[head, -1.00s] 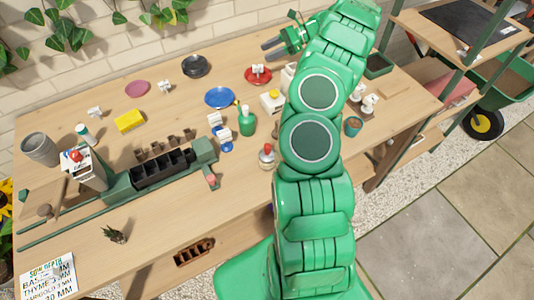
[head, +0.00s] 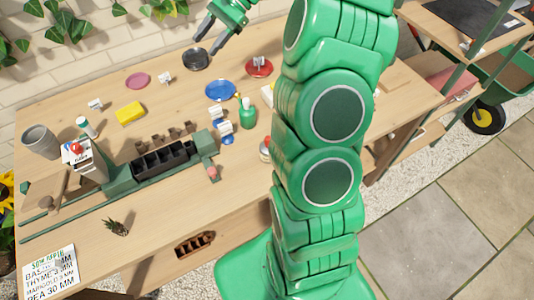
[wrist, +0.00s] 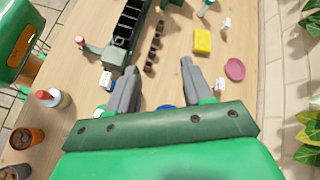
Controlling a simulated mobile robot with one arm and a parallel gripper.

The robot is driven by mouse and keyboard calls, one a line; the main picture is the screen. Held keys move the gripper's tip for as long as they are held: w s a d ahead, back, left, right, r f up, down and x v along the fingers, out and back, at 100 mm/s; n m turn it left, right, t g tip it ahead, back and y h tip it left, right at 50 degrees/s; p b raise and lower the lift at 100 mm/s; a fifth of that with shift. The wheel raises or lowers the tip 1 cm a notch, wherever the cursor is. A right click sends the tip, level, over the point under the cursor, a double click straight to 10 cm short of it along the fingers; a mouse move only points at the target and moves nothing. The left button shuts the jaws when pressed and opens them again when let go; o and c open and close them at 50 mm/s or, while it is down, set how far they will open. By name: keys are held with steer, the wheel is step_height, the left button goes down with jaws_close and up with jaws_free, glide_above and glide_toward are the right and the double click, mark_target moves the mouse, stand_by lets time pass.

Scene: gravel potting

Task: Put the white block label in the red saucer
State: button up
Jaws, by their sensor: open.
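The red saucer (head: 249,71) stands at the back of the bench in the head view, with a white block label (head: 259,61) standing on it. Other white block labels stand near the pink saucer (head: 165,77), near the yellow block (head: 95,104) and by the blue saucer (head: 224,127). My gripper (head: 205,45) is open and empty, raised above the dark saucer (head: 196,61) at the back, left of the red saucer. In the wrist view its two fingers (wrist: 160,68) are apart with nothing between them. The red saucer cannot be made out there.
The blue saucer (head: 220,91) and green bottle (head: 248,119) stand mid-bench. The pink saucer (head: 137,80) and yellow block (head: 130,112) are farther left. A dark seed tray (head: 160,170) lies in front. My arm covers the bench's right part.

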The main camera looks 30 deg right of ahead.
steer(key=s+a+r+n+g+h, duration=0.1)
steer(key=s+a+n+h, duration=0.15)
steer(key=s, duration=0.35)
steer(key=s+a+r+n+h, duration=0.1)
steer(key=s+a+n, duration=0.1)
steer(key=s+a, duration=0.3)
steer(key=s+a+r+n+g+h, duration=0.1)
steer(key=s+a+r+n+h, duration=0.1)
steer(key=s, duration=0.6)
steer(key=s+d+f+n+h, duration=0.1)
steer(key=s+d+n+h, duration=0.1)
steer(key=s, duration=0.8)
steer(key=s+d+f+n+t+h, duration=0.1)
steer(key=s+d+f+n+h, duration=0.1)
steer(key=s, duration=0.8)
steer(key=shift+d+f+n+h, duration=0.2)
steer(key=shift+d+n+h, duration=0.35)
steer(key=shift+n, duration=0.2)
